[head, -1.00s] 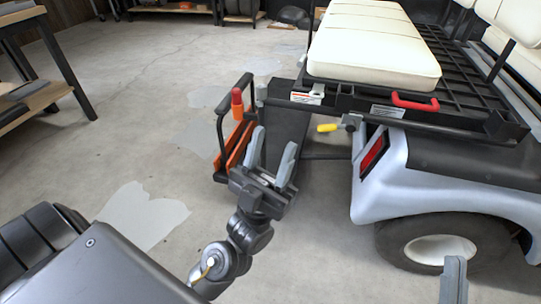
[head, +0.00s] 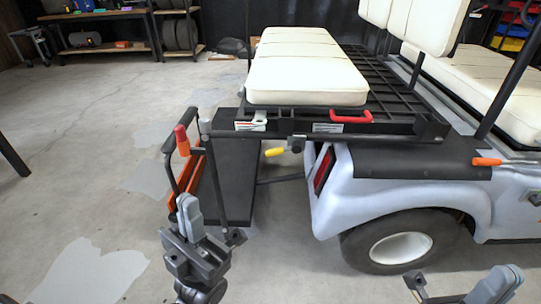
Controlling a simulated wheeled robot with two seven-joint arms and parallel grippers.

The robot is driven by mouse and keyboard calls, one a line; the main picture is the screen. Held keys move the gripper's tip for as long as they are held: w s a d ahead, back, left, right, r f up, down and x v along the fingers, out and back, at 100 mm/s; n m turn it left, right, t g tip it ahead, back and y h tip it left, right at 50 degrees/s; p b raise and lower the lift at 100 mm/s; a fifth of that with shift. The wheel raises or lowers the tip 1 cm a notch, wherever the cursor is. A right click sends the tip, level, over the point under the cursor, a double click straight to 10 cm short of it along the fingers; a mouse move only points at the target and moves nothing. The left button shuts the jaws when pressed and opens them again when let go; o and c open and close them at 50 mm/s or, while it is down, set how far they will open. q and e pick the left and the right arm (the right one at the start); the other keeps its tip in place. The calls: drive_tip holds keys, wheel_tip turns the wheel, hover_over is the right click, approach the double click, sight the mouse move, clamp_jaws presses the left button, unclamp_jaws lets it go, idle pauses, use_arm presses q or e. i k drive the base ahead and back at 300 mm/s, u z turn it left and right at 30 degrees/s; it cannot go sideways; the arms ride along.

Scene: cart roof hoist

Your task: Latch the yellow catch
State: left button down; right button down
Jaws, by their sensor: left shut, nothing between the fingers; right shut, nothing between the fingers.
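The yellow catch (head: 275,152) is a short yellow lever that sticks out to the left from a grey pivot (head: 296,144), under the rear edge of the cart's black deck frame (head: 390,128). My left gripper (head: 189,212) is shut and empty, with its fingers pointing up, low and left of the catch and apart from it. It overlaps the lower part of the orange stand in the view. My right gripper (head: 497,286) is at the bottom right edge, partly cut off, shut and well away from the catch.
An orange and black stand (head: 205,170) with a red-tipped lever (head: 182,140) stands left of the catch. A red handle (head: 351,117) sits on the deck edge, and an orange handle (head: 486,161) is on the cart's side. The rear wheel (head: 400,245) is below. Floor at left is open.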

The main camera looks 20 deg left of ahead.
sight(296, 148)
drive_tip(key=u, duration=0.25)
drive_tip(key=k, duration=0.4)
drive_tip(key=u, duration=1.45)
